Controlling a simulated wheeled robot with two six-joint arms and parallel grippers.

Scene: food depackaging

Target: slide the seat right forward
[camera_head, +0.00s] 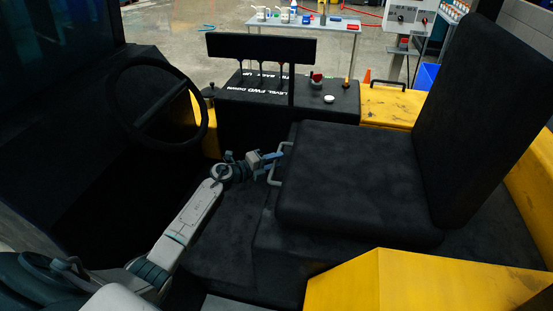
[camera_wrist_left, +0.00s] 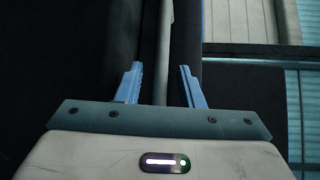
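The black seat (camera_head: 345,180) has a flat cushion and a tall backrest (camera_head: 480,115) at the right in the head view. A grey bar handle (camera_head: 273,172) sticks out from the cushion's left side. My left gripper (camera_head: 275,157) is at the upper part of this handle. In the left wrist view its two blue fingers (camera_wrist_left: 160,72) are apart, and the grey bar (camera_wrist_left: 162,50) runs between them with a gap on each side. I cannot tell how deep the bar sits between the fingers. My right gripper is not in view.
A black steering wheel (camera_head: 160,103) stands at the left. A lever console (camera_head: 290,95) with a dark panel (camera_head: 262,48) lies behind the seat's left part. Yellow bodywork (camera_head: 425,282) borders the seat in front. A table with small items (camera_head: 305,23) stands beyond the vehicle.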

